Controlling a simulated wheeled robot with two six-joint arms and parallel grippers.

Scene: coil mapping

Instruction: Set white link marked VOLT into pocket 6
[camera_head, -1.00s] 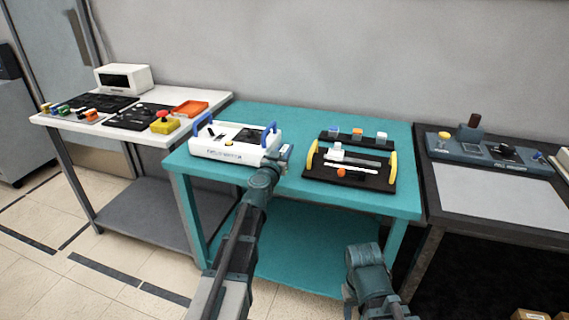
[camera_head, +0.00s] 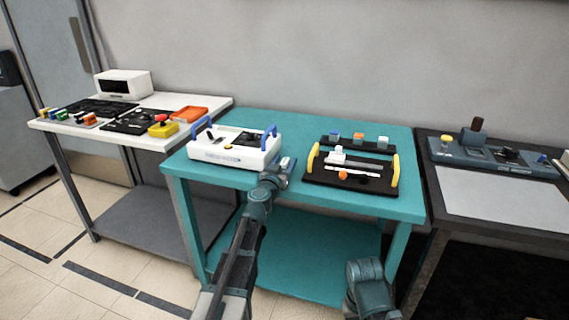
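On the teal table (camera_head: 240,285), a white case (camera_head: 212,155) with blue handles stands left of a black tray (camera_head: 318,180) with yellow handles. A small white block (camera_head: 338,157) sits in the tray's back left part. No VOLT mark or pocket number is readable, so I cannot tell which piece is the link. My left gripper (camera_head: 286,166) is between the case and the tray, near the case's right side; its fingers are too small to read. Only an arm part of my right side shows, low in the picture.
An orange piece (camera_head: 344,175) and a white bar (camera_head: 350,168) lie in the black tray. A white table (camera_head: 190,97) with devices stands at left. A dark table (camera_head: 490,200) with a blue-grey holder (camera_head: 480,152) stands at right.

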